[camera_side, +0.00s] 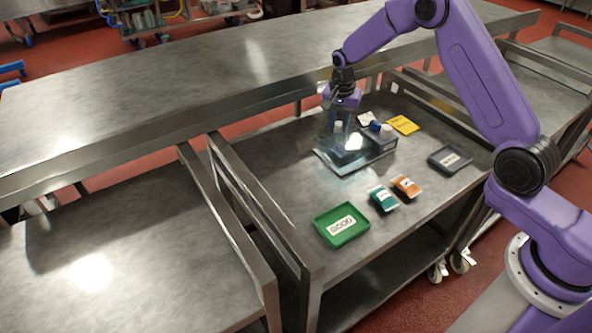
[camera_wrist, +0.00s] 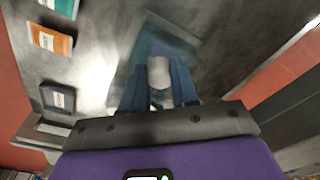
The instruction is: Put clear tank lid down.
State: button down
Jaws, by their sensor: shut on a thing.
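My gripper (camera_side: 341,126) is over the left part of the middle cart, pointing down. Its blue fingers show in the wrist view (camera_wrist: 158,82), shut on the pale round knob (camera_wrist: 159,72) of the clear tank lid (camera_wrist: 172,42). The lid is see-through and hard to outline; in the side view the clear, bluish plate (camera_side: 347,158) shows below and around the fingers, close to the cart top. I cannot tell whether it touches the surface. A clear grey box-like part (camera_side: 378,142) stands just to the right, with blue and white pieces at its top.
On the cart lie a green tray (camera_side: 342,226), a teal packet (camera_side: 383,199), an orange packet (camera_side: 406,187), a dark tray (camera_side: 450,159), a yellow card (camera_side: 403,125) and a white card (camera_side: 367,118). A raised steel counter (camera_side: 240,75) runs behind. Metal rails (camera_side: 262,215) edge the cart's left side.

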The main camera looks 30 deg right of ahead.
jog(key=s+a+n+y, duration=0.1)
jog(key=s+a+n, duration=0.95)
jog(key=n, duration=0.25)
jog(key=shift+t, duration=0.4)
jog(key=w+a+f, duration=0.1)
jog(key=w+f, duration=0.2)
jog(key=w, duration=0.1)
jog(key=w+a+f, duration=0.1)
jog(key=w+f, duration=0.2)
jog(key=w, duration=0.2)
jog(key=w+a+f, duration=0.2)
jog(key=w+f, duration=0.1)
jog(key=w, duration=0.1)
jog(key=shift+w, duration=0.25)
jog(key=shift+w+f, duration=0.25)
jog(key=shift+f, duration=1.5)
jog(key=c, duration=0.9)
grip_release()
jog(key=shift+f, duration=0.15)
jog(key=shift+o, duration=0.2)
